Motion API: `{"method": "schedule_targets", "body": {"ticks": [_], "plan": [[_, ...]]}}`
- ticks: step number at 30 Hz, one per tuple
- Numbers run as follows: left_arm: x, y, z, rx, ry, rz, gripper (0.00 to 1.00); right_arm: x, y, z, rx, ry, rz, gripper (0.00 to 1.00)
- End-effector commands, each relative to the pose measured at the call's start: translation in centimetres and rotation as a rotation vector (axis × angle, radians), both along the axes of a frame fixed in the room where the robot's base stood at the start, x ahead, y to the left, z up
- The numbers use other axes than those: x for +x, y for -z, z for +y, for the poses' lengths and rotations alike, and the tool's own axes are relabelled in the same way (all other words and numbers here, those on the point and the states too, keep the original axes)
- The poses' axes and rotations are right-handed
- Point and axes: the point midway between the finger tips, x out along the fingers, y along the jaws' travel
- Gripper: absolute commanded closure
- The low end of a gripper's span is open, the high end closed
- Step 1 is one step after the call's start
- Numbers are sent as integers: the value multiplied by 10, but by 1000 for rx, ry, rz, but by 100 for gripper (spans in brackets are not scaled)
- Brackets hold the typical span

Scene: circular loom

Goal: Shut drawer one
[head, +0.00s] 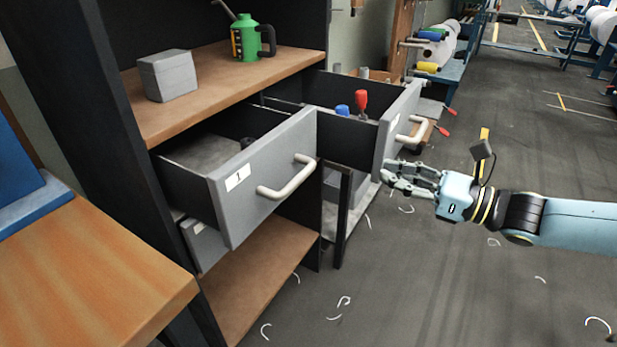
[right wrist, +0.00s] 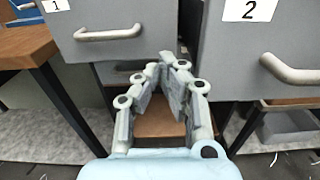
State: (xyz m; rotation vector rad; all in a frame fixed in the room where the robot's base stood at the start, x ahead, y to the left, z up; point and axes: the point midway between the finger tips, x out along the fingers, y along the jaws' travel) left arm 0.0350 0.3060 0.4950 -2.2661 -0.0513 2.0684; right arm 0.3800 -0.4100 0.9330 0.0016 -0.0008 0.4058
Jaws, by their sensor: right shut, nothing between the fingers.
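Drawer one (head: 262,178) is the grey drawer with a white "1" label, pulled well out of the shelf unit. Its pale bar handle (head: 288,178) is on its front. A dark object lies inside it, partly hidden by the front. In the right wrist view drawer one (right wrist: 110,28) is at upper left, with its handle (right wrist: 107,34). My right gripper (head: 387,172) is shut and empty, to the right of drawer one and apart from its handle, near the front of drawer two. It also shows in the right wrist view (right wrist: 172,62). My left gripper is not in view.
Drawer two (right wrist: 240,60) is also open, with red and blue handled tools (head: 361,102) inside. A green can (head: 249,38) and a grey box (head: 168,75) stand on the shelf. A wooden table (head: 80,270) is at lower left. White scraps lie on the otherwise open floor.

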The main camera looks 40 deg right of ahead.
Motion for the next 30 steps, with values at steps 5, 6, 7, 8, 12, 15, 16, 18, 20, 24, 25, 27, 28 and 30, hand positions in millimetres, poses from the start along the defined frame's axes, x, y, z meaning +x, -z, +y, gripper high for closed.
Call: {"method": "schedule_targets", "body": {"ticks": [5, 6, 7, 8, 12, 15, 16, 18, 20, 24, 25, 27, 28, 30], "plan": [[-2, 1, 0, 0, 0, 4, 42, -5, 2, 43, -60, -55, -6, 100], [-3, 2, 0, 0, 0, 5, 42, -13, 4, 68, -66, -70, -10, 100], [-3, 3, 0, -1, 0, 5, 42, -21, 6, 86, -69, -76, -12, 100], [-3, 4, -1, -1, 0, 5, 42, -28, 7, 103, -69, -78, -15, 100], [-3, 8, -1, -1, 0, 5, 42, -59, 2, 166, -59, -53, -28, 100], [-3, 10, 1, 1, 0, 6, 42, -74, -2, 189, -39, -19, -26, 100], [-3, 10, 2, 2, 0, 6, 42, -77, -3, 193, -31, -9, -25, 100], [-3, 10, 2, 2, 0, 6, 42, -83, 0, 197, -8, 9, -11, 100], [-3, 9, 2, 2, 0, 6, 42, -84, 2, 199, 0, 17, -2, 100], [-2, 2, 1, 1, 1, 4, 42, -69, 0, 204, 0, 16, -3, 100], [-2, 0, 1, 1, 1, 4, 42, -64, -1, 206, 0, 16, -4, 100], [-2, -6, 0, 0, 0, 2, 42, -51, -2, 211, 0, 17, -4, 100], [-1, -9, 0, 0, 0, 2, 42, -45, -2, 214, 1, 17, -5, 100], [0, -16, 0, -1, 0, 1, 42, -30, -3, 220, 1, 17, -4, 100]]}}
